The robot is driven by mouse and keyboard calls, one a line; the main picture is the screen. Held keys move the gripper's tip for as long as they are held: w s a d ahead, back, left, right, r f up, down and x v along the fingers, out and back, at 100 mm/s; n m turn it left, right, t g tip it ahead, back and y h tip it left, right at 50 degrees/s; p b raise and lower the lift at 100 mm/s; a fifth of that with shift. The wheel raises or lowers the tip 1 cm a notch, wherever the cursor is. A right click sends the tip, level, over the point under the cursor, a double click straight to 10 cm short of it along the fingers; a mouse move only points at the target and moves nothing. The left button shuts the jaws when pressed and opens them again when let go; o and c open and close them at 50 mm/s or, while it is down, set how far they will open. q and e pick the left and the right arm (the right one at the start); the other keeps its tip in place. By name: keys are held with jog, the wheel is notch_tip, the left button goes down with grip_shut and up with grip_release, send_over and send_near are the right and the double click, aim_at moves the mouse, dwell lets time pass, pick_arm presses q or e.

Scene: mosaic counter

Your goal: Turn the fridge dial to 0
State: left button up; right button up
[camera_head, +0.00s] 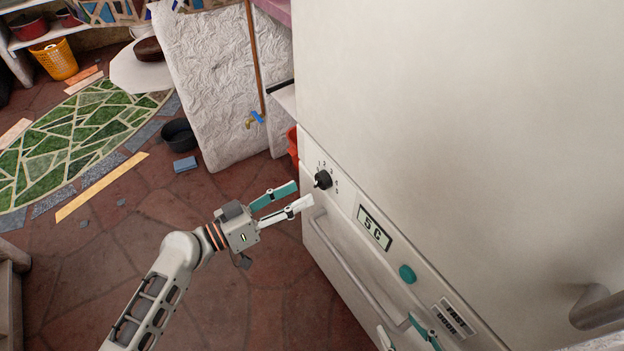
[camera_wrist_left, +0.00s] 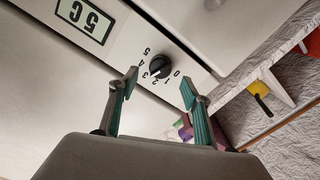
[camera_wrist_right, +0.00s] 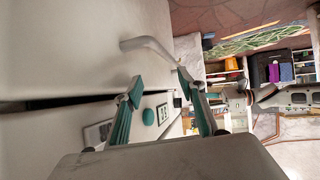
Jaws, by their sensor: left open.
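The fridge dial (camera_head: 323,179) is a small black knob on the fridge's control panel, ringed by printed numbers; it also shows in the left wrist view (camera_wrist_left: 160,67). The fridge display (camera_head: 374,228) reads 5 C. My left gripper (camera_head: 303,194) is open and empty just left of the dial, its fingertips pointing at it and apart from it. In the left wrist view the dial lies beyond the gap between the fingers. My right gripper (camera_head: 406,334) shows only its fingertips at the bottom edge of the head view; in the right wrist view (camera_wrist_right: 158,85) it is open and empty.
The large white fridge (camera_head: 450,110) fills the right side. A long handle (camera_head: 350,265) runs below the panel, and another handle (camera_head: 598,308) sticks out at the lower right. A teal button (camera_head: 407,273) is on the panel. Open tiled floor lies left of the fridge.

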aim_at(316, 185)
pick_arm(q)
jog(key=x, duration=0.5)
jog(key=shift+w+d, duration=0.2)
jog(key=shift+d, duration=0.1)
jog(key=c, duration=1.1)
